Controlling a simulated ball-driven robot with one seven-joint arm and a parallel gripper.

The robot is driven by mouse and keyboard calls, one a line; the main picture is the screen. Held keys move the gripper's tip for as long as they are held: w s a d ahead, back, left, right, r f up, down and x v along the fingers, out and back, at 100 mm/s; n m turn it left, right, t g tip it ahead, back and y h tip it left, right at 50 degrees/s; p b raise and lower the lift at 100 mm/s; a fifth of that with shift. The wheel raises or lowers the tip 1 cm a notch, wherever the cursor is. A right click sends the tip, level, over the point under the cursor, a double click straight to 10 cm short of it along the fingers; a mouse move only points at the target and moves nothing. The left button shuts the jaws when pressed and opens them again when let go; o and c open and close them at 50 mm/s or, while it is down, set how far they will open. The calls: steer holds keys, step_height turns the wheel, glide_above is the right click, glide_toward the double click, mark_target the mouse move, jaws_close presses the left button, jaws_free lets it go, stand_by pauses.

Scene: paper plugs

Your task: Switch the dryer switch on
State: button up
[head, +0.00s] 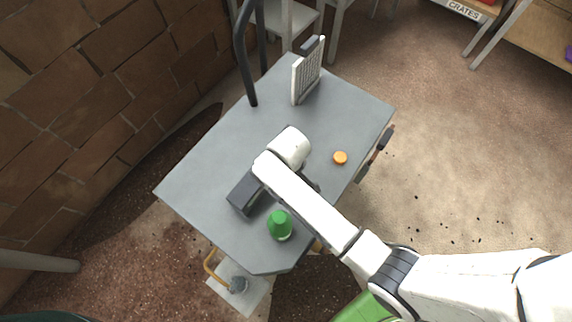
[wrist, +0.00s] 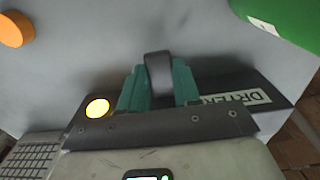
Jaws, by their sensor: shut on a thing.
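The dryer switch box is a black box with a "DRYER" label (wrist: 237,97) in the wrist view. In the head view a dark box (head: 242,192) lies on the table beside my arm. A dark grey switch lever (wrist: 158,64) stands up from the box. My gripper (wrist: 159,82) is shut on this lever, with one teal finger on each side. A bright yellow round lamp (wrist: 97,108) shows left of the fingers. The lever's lower part is hidden by my gripper. In the head view my arm hides the fingers and lever.
The grey table (head: 215,150) carries a green object (head: 280,226) near its front corner and an orange disc (head: 340,157) to the right. A white gridded panel (head: 308,72) and a black curved pipe (head: 248,60) stand at the back. The left part is clear.

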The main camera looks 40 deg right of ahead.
steer(key=shift+r+p, duration=1.1)
steer(key=shift+r, duration=0.1)
steer(key=o, duration=0.8)
steer(key=shift+f, duration=0.1)
steer(key=shift+c, duration=0.2)
step_height(320, 180, up, 2)
steer(key=shift+r+p, duration=0.25)
steer(key=shift+p, duration=0.75)
steer(key=shift+r, duration=0.75)
step_height(320, 180, up, 11)
steer(key=b, duration=0.1)
